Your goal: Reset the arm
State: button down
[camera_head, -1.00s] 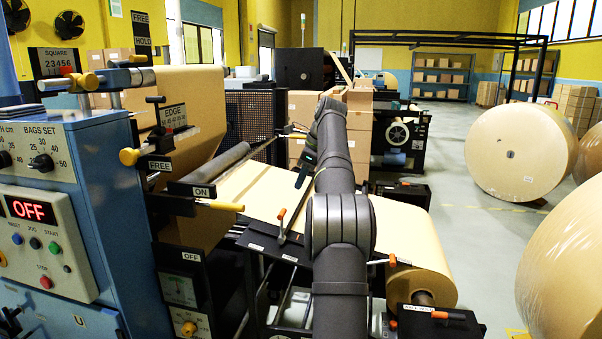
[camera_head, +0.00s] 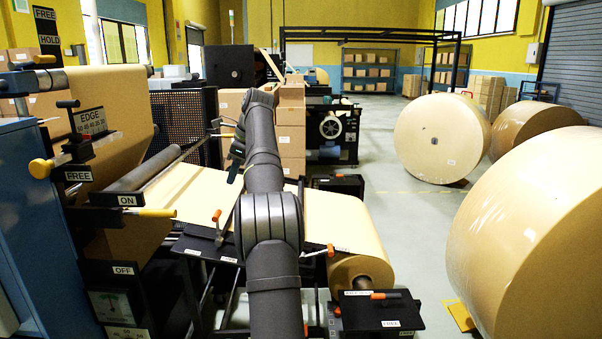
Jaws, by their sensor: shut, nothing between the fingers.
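My arm rises from the bottom of the head view, and its dark padded links stand in front of the machine table. My gripper (camera_head: 233,177) hangs on the left side of the upper link, above the brown paper web. It is small and dark here; its fingers look shut and hold nothing. It appears apart from the paper, though the exact gap cannot be told. The kraft paper web (camera_head: 185,190) runs from the machine at left to a paper roll (camera_head: 362,270) at right. My arm hides part of the web and table.
A blue machine (camera_head: 40,220) with a yellow-tipped ON lever (camera_head: 156,212) stands at left. Large kraft rolls (camera_head: 435,138) stand at right, the nearest (camera_head: 525,230) large in view. Grey floor between is clear.

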aim_at(219, 215)
jog(key=shift+x, duration=5.45)
jog(key=shift+f, duration=0.1)
jog(key=shift+d, duration=0.1)
